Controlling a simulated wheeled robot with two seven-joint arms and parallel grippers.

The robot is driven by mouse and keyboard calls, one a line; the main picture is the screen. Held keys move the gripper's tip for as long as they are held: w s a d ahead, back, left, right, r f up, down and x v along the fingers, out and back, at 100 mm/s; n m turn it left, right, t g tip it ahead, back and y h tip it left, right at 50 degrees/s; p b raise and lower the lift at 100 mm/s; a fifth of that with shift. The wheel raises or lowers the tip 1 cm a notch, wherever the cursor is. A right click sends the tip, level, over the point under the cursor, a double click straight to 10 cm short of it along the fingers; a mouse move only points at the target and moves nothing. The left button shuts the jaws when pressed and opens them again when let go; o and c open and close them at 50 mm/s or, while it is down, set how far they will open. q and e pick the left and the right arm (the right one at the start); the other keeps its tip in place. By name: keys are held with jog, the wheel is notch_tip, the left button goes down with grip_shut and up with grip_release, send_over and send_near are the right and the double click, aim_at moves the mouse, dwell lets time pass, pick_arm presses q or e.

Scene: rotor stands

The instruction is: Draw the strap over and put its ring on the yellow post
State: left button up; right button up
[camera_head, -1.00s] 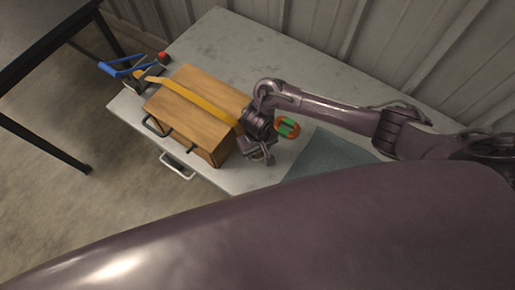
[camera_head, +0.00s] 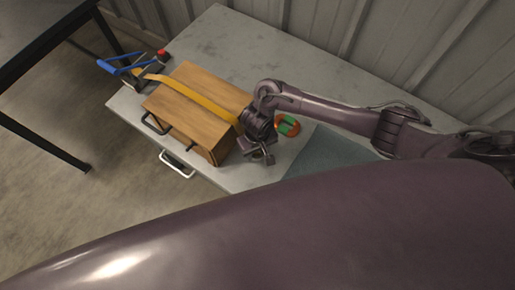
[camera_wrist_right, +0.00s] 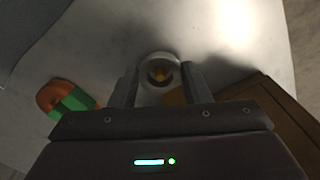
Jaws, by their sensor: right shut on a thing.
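The orange-yellow strap (camera_head: 195,97) runs over the top of the wooden box (camera_head: 205,80) to its right end. My right gripper (camera_head: 262,156) is low beside that end. In the right wrist view its fingers (camera_wrist_right: 160,70) are shut on the pale ring (camera_wrist_right: 146,62) at the strap's end (camera_wrist_right: 175,97). The yellow post (camera_wrist_right: 160,74) shows through the ring's hole. I cannot tell whether the ring is around the post or just above it. The gripper hides the post in the head view. My left gripper is not in view.
A blue-handled device with a red knob (camera_head: 163,55) stands at the strap's left end. An orange and green object (camera_head: 288,125) lies right of my gripper. A grey-blue mat (camera_head: 325,155) covers the table's right part. The table (camera_head: 235,45) is clear behind the box.

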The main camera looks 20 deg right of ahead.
jog(key=shift+f, duration=0.4)
jog(key=o, duration=1.5)
jog(key=shift+r, duration=0.1)
notch_tip(320, 180, up, 9)
jog(key=p, duration=1)
jog(key=shift+p, duration=0.3)
dwell(0.5)
